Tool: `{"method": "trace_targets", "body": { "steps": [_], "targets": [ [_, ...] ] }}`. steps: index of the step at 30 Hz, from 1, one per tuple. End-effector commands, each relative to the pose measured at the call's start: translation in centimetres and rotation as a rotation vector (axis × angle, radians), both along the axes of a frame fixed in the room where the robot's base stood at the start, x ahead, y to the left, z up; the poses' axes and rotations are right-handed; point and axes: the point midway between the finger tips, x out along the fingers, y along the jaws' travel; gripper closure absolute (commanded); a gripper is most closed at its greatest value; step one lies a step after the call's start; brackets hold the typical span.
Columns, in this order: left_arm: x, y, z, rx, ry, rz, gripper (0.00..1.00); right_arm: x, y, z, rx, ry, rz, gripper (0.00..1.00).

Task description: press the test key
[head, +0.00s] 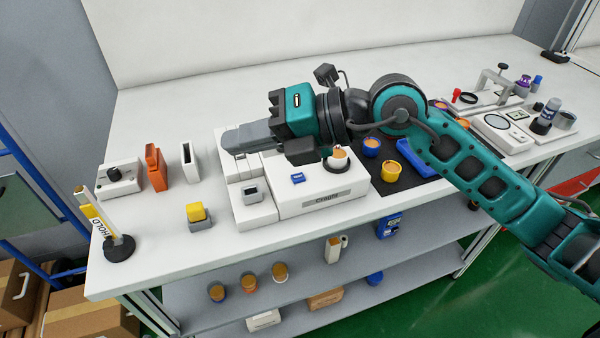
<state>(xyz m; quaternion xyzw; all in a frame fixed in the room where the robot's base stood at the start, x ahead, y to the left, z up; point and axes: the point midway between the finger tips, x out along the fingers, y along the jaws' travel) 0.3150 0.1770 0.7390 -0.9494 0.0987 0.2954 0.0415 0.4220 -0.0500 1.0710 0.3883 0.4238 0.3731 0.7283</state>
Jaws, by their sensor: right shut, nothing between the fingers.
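A white machine with a label plate (322,199) on its front stands on the white bench. A small blue key (297,179) with tiny lettering sits on its top; I cannot read the lettering for certain. My right gripper (229,141) reaches in from the right above the back of the machine. Its grey fingers are shut, empty and point left. They are apart from the blue key, behind and to the left of it in the picture. The hand and wrist hide part of the machine's back. My left gripper is not in view.
A pot (338,159) stands on the machine's round dark plate. A grey-and-yellow block (198,215), an orange holder (156,167) and a HOLD sign (112,231) stand to the left. Yellow and blue pots lie on a dark mat (386,184) to the right. The bench's back left is clear.

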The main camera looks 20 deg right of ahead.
Motion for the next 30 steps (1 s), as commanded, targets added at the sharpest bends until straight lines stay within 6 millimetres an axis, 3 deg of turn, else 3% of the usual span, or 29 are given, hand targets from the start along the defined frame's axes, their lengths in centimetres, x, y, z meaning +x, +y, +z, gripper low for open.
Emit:
{"method": "trace_targets", "body": {
  "steps": [3, 6, 12, 30],
  "targets": [
    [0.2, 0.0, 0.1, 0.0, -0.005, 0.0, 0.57, 2.3, -3.4, -1.7, -0.257, -0.021, -0.089, 1.0],
    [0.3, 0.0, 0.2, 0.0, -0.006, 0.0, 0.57, 3.8, -6.1, -2.3, -0.407, -0.024, -0.173, 1.0],
    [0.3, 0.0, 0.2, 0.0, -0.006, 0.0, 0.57, 5.2, -9.2, -2.5, -0.546, -0.025, -0.274, 1.0],
    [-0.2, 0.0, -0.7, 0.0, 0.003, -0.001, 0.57, 5.3, -9.6, -3.4, -0.562, -0.022, -0.286, 1.0]
  ]
}}
